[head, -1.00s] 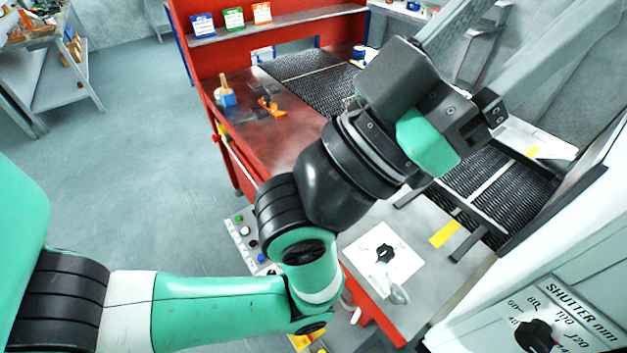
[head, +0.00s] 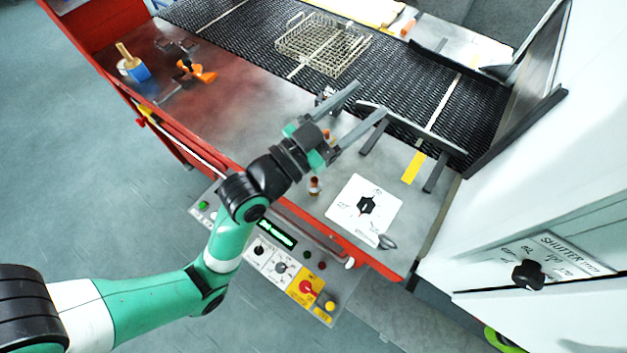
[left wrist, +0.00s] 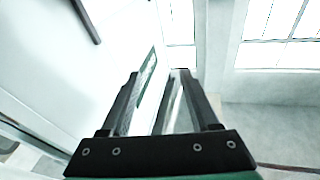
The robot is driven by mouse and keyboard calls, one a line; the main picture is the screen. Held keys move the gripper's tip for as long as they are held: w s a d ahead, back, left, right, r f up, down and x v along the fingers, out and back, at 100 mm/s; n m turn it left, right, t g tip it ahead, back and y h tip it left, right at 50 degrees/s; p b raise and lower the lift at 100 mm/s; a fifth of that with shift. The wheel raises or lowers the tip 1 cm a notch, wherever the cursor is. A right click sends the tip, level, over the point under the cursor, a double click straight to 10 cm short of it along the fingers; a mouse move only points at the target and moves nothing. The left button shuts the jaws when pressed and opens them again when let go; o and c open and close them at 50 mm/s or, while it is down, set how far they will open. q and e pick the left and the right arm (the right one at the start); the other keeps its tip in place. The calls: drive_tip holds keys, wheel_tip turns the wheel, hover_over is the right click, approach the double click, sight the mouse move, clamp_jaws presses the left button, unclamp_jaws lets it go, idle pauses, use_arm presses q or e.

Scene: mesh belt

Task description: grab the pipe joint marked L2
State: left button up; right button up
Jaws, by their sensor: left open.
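My left gripper (head: 371,99) is open and empty, its two long grey fingers pointing to the upper right above the bench, near the mesh belt's edge. In the left wrist view its fingers (left wrist: 157,72) are apart with nothing between them. A small brown and white fitting (head: 315,186) stands on the bench just below the gripper body. Another small brownish piece (head: 328,136) is partly hidden behind the gripper. A small silvery piece (head: 327,95) lies at the belt's near edge, left of the fingertips. No L2 mark is legible on any of them. My right gripper is not in view.
A wire basket (head: 322,68) sits on the black mesh belt (head: 240,38). A white machine wall (head: 570,170) bounds the right.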

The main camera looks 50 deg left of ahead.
use_arm(q)
drive_tip(key=s+a+f+n+g+y+p, duration=0.1)
drive_tip(key=s+f+g, duration=0.15)
drive_tip(key=f, duration=0.45)
drive_tip(key=s+a+f+g+p, duration=0.1)
drive_tip(key=s+a+f+g, duration=0.15)
drive_tip(key=f, duration=0.45)
drive_tip(key=n+g+y+p, duration=0.1)
drive_tip(key=n+g, duration=0.1)
approach(312, 183)
drive_tip(key=x, duration=0.3)
drive_tip(key=b+x, duration=0.1)
drive_tip(key=x, duration=0.5)
drive_tip(key=shift+w, duration=0.15)
drive_tip(key=shift+w+f, duration=0.2)
drive_tip(key=shift+f, duration=0.05)
drive_tip(key=b+x, duration=0.1)
drive_tip(key=x, duration=0.3)
drive_tip(key=shift+w+a+f, duration=0.15)
drive_tip(key=shift+w+f, duration=0.05)
drive_tip(key=shift+f, duration=0.05)
clamp_jaws()
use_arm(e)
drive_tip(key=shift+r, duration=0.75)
